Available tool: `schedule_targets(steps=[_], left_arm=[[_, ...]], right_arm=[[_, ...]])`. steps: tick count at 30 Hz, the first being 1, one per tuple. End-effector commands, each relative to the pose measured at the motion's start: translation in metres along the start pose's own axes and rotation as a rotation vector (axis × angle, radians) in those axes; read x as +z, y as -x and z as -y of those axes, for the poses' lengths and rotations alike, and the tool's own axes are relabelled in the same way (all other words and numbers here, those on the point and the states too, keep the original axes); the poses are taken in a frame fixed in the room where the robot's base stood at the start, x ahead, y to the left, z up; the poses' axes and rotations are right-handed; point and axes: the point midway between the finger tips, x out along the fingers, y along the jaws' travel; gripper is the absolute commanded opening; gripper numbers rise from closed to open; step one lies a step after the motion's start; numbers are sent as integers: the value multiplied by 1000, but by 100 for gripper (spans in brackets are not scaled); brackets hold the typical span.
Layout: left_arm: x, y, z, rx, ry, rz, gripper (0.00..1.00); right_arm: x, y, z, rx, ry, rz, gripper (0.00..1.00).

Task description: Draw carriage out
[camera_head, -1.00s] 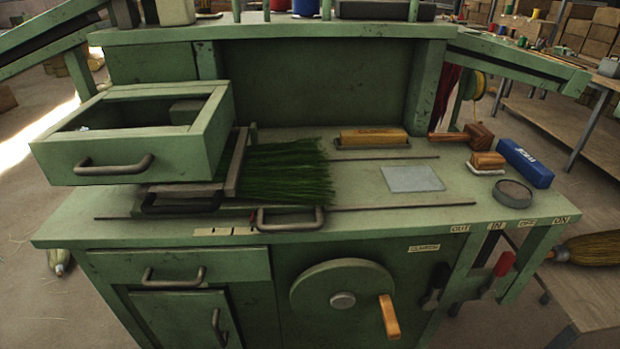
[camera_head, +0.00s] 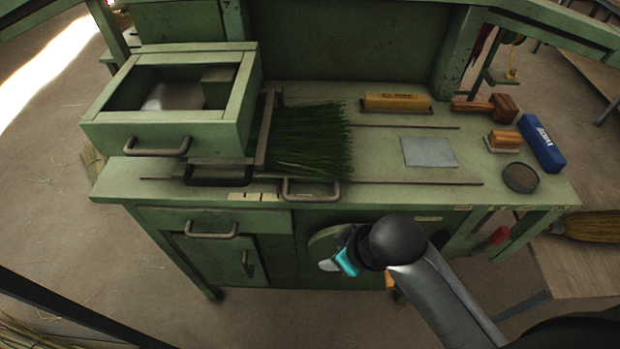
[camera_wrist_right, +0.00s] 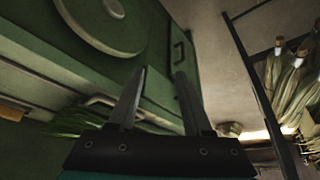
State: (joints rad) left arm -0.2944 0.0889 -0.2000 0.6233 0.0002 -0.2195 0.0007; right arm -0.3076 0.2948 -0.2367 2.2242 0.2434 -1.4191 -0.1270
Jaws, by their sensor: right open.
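On the green bench, a loop handle (camera_head: 310,188) sticks out over the front edge beside a dark loop handle (camera_head: 218,182); I cannot tell which belongs to the carriage. Two thin rails (camera_head: 400,183) run along the top. Green bristles (camera_head: 305,138) lie flat there, their left end at a grey bar. My right gripper (camera_head: 336,266) is low in front of the bench, below and apart from these handles, and partly hidden by its own wrist. In the right wrist view its two fingers (camera_wrist_right: 155,90) are apart with nothing between them. My left gripper is not in view.
A raised open box (camera_head: 165,135) with a handle stands at the left. A round wheel (camera_head: 325,240) on the bench front is partly behind my right gripper. A yellow block (camera_head: 397,102), grey plate (camera_head: 428,152), blue block (camera_head: 537,150) and round tin (camera_head: 520,178) lie to the right.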

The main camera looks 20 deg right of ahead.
Motion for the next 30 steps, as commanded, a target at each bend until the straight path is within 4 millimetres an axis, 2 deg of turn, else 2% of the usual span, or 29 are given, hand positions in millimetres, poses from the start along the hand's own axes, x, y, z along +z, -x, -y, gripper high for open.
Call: schedule_targets(steps=[1, 3, 8, 12, 21, 26, 30], left_arm=[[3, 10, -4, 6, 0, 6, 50], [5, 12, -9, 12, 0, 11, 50], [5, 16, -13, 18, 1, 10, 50], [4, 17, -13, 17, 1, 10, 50], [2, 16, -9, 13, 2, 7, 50], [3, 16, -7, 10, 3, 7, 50], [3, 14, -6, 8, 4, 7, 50]], right_arm=[[-23, 18, -2, -17, 88, -26, 50], [-42, 28, -2, -51, 198, -48, 50], [-77, 44, -10, -105, 433, -75, 50], [-98, 56, -31, -132, 599, -70, 50], [-123, 81, -80, -156, 759, -48, 50], [-126, 85, -88, -162, 773, -46, 50], [-126, 71, -85, -165, 774, -48, 50]])
